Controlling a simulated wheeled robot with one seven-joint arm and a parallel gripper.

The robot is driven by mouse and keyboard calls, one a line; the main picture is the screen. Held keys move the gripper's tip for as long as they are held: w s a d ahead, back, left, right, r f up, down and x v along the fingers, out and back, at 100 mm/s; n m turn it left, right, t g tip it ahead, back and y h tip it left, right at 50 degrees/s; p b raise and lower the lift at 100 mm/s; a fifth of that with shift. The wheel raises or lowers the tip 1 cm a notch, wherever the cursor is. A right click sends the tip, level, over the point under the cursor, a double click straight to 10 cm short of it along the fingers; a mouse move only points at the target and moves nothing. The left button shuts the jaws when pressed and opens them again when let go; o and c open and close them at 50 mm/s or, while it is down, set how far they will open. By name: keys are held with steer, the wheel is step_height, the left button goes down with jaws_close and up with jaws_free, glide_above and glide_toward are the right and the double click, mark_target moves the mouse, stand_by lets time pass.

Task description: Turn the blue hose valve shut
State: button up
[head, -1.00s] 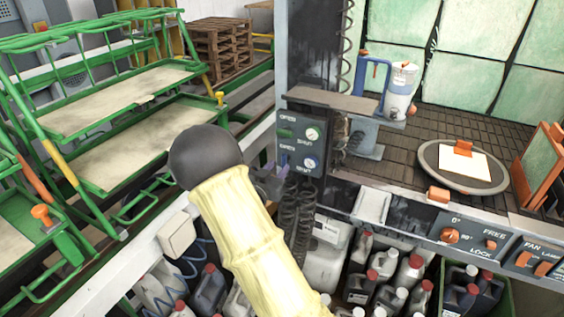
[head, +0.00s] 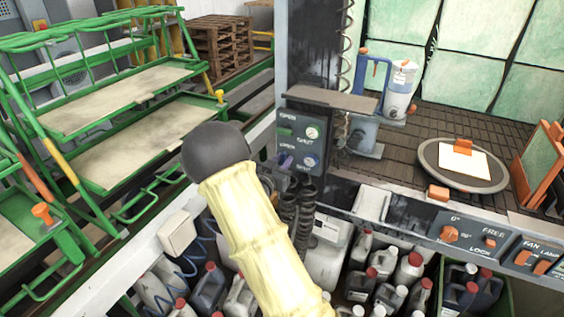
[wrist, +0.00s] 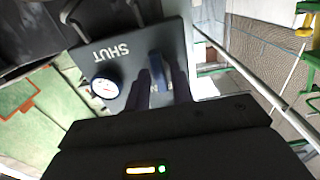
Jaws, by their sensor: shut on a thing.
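The blue hose valve (wrist: 157,72) shows in the wrist view as a blue handle on the dark grey panel (wrist: 122,62), between my two fingers. My gripper (wrist: 160,90) is shut on this handle. In the head view my gripper (head: 281,166) is at the lower left of the panel (head: 298,124), mostly hidden behind my arm's dark rounded joint and yellow sleeve. A round white gauge (wrist: 105,88) sits beside the valve, near the word SHUT, which appears upside down in the wrist view. The handle's exact angle is hard to read.
A grey shelf (head: 330,98) juts out above the panel, and dark coiled hoses (head: 304,205) hang below it. Several jugs (head: 385,262) stand under the counter. A green rack (head: 110,105) stands at left. A turntable (head: 490,178) sits at right.

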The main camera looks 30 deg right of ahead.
steer(key=shift+f+b, duration=0.1)
steer(key=shift+b, duration=0.25)
steer(key=shift+s+d+f+m+b, duration=0.1)
steer(key=shift+f+m+b, duration=0.05)
steer(key=shift+m+b, duration=5.1)
steer(key=shift+s+d+f+m+b, duration=0.15)
steer(key=shift+m+b, duration=3.5)
steer(key=shift+b, duration=3.05)
steer(key=shift+a, duration=0.1)
steer(key=o, duration=0.7)
steer(key=shift+r, duration=0.1)
steer(key=shift+o, duration=0.2)
steer(key=shift+a, duration=0.1)
